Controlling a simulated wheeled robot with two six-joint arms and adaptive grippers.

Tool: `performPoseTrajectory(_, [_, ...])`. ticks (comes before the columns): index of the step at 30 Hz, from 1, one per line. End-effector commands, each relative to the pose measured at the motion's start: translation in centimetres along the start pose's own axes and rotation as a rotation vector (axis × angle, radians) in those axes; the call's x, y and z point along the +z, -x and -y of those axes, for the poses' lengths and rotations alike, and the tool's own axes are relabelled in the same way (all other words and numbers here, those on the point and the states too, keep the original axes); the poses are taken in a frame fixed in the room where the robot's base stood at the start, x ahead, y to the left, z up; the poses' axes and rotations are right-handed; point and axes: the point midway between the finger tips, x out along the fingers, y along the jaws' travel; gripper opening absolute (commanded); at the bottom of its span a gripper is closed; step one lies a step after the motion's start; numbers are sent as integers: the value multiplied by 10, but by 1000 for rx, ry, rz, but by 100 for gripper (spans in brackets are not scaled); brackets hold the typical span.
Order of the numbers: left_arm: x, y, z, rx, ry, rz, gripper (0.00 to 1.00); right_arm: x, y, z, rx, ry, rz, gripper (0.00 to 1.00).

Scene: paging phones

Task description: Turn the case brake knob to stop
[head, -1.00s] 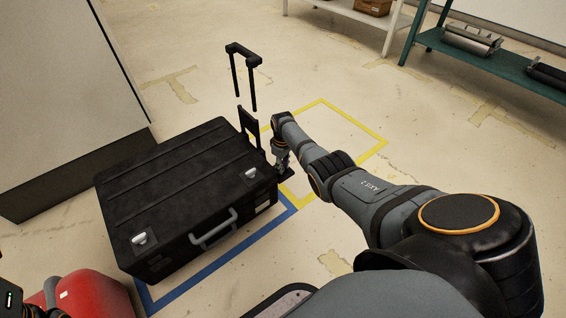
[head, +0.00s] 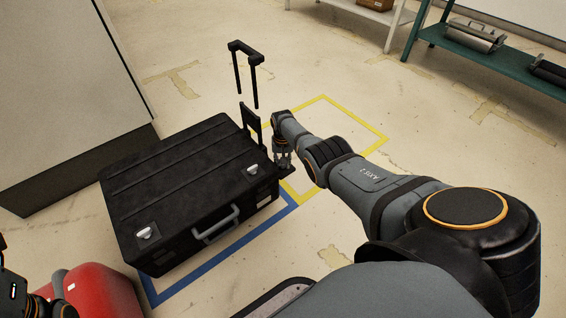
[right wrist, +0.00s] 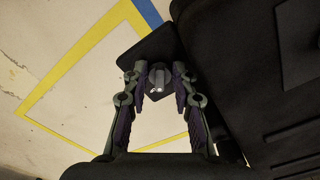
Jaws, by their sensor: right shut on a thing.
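A large black case (head: 180,185) lies flat on the floor, with a grey handle on its front side and two silver latches. My right gripper (head: 284,162) is at the right side of the case, pointing down. In the right wrist view, its two fingers (right wrist: 159,92) are closed around a small grey knob (right wrist: 158,78), which sits on a dark plate (right wrist: 150,50) beside the case wall. The knob's marking is too small to read. My left gripper is not clearly seen; only part of my left arm shows at the lower left corner.
A black telescopic handle (head: 243,50) stands up behind the case. Blue tape (head: 225,253) and a yellow tape square (head: 352,113) mark the floor. A red rounded object (head: 95,295) is in front of the case. A grey cabinet (head: 60,100) stands left; shelves (head: 480,58) stand at the back right.

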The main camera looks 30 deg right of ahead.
Motion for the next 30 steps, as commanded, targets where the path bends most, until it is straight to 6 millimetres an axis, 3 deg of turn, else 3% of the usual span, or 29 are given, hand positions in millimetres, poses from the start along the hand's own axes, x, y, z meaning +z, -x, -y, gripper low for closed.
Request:
performPoseTrajectory(12, [0, 0, 0, 1, 0, 1, 0, -1, 0, 1, 0, -158, -1, 0])
performPoseTrajectory(27, [0, 0, 0, 1, 0, 1, 0, -1, 0, 1, -1, -175, -2, 0])
performPoseTrajectory(28, [0, 0, 0, 1, 0, 1, 0, -1, 0, 1, -1, -175, -2, 28])
performPoseTrajectory(30, [0, 0, 0, 1, 0, 1, 0, -1, 0, 1, -1, -174, -2, 38])
